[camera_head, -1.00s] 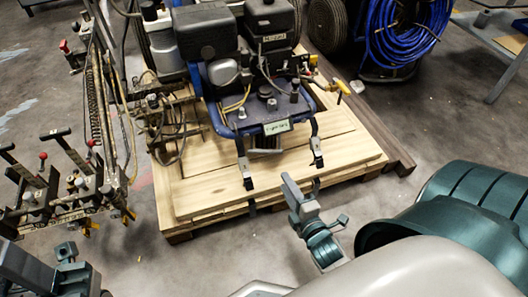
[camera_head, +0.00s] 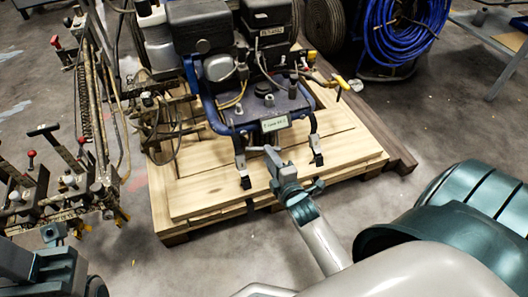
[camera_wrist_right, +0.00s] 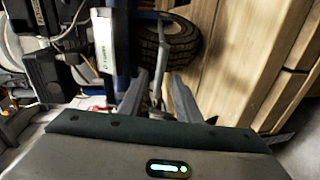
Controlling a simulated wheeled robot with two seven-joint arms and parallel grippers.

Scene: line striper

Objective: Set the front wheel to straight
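The line striper (camera_head: 235,60) stands on a wooden pallet (camera_head: 195,205); its blue frame and small front label face me. Its front wheel (camera_wrist_right: 182,42), a dark treaded tyre, shows beyond the fingers in the right wrist view. I cannot judge its angle surely, and the head view hides it. My right gripper (camera_head: 273,163) is at the striper's front, low by the frame's legs. In the wrist view its two fingers (camera_wrist_right: 158,92) are apart, with a thin grey bar between or just beyond them; contact is unclear. Part of my left arm is at the lower left; its fingers are not clear.
A rack with levers and hoses (camera_head: 60,180) stands at left. A blue hose reel (camera_head: 400,35) is at the back right, near a workbench (camera_head: 500,35). Bare floor lies right of the pallet.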

